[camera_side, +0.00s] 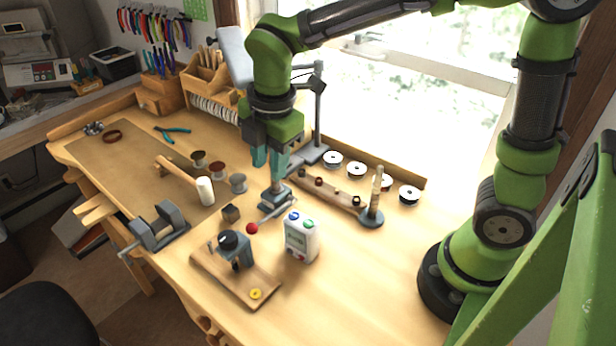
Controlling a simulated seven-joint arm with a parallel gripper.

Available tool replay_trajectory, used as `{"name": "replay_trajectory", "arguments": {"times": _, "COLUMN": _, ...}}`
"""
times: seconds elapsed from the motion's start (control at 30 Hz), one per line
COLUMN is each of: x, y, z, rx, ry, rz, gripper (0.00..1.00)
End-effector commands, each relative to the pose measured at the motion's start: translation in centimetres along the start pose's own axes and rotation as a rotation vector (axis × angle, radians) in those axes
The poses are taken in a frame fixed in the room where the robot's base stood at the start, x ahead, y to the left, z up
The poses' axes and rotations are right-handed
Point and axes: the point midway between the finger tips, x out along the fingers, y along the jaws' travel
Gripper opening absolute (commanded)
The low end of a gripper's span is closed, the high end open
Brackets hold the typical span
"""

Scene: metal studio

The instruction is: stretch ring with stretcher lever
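The ring stretcher (274,197) is a small grey-blue device on the bench near the middle. A metal lever (274,210) slants from it toward the lower left, and a red ball knob (252,229) shows near the lever's lower end. My gripper (268,174) points down right above the stretcher, with its two teal fingers apart. The right fingertip overlaps the stretcher's top in this view, and I cannot tell if they touch. I cannot make out a ring on the stretcher; the fingers hide part of its top.
A wooden board with a dark clamp-like tool (234,246) lies in front. A wooden mandrel (377,185) stands upright to the right. The right front bench is clear.

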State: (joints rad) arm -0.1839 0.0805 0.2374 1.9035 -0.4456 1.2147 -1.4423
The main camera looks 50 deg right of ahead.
Motion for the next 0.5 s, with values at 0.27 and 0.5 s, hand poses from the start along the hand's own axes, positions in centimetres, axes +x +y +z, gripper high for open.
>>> {"name": "replay_trajectory", "arguments": {"times": 0.27, "x": 2.0, "y": 0.8, "z": -0.3, "rx": 0.035, "ry": 0.013, "rz": 0.044, "gripper": 0.35}}
{"name": "replay_trajectory", "arguments": {"times": 0.5, "x": 6.7, "y": 0.9, "z": -0.3, "rx": 0.032, "ry": 0.012, "rz": 0.04, "gripper": 0.35}}
